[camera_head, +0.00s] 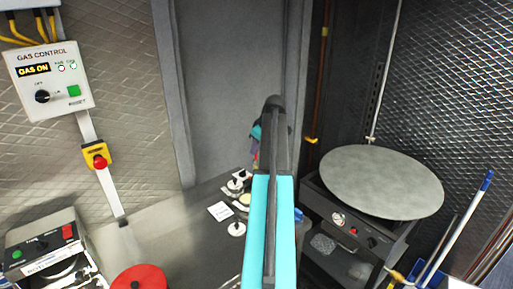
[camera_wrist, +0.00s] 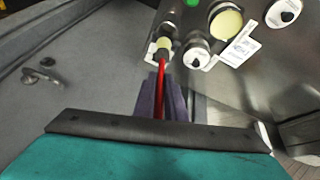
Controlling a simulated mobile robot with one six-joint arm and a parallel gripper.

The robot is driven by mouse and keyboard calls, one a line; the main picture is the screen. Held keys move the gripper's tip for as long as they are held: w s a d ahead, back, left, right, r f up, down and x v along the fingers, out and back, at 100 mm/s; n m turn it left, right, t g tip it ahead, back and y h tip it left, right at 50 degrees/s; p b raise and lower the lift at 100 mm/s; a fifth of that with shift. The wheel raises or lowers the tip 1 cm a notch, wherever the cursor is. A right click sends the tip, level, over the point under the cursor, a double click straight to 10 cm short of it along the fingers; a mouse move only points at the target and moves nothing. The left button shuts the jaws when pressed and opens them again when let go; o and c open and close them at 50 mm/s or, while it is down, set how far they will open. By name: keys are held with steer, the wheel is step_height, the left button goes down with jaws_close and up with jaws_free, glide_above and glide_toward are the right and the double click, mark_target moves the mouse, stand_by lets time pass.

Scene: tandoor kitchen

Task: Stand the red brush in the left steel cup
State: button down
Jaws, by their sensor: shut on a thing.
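The red brush (camera_wrist: 161,86) shows in the wrist view as a thin red handle leading up to a dark collar and a pale end. My gripper (camera_wrist: 160,100) is shut on the handle, with purple fingers on either side. The pale end lies over or close to a steel container at the top; I cannot tell whether it is inside it. I cannot tell which container is the left steel cup.
A lidded pot (camera_wrist: 197,52), an open round container with yellowish contents (camera_wrist: 226,22) and a white label card (camera_wrist: 240,42) sit close to the brush. A round griddle plate (camera_head: 381,181) stands at the right. A grey wall panel (camera_head: 225,95) is behind.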

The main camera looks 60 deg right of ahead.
mark_target(256, 164)
steer(key=shift+f+b, duration=2)
steer(key=shift+f, duration=2.25)
steer(key=c, duration=1.7)
jaws_free()
steer(key=shift+r, duration=0.1)
steer(key=shift+b+v, duration=2)
steer(key=shift+v, duration=4.8)
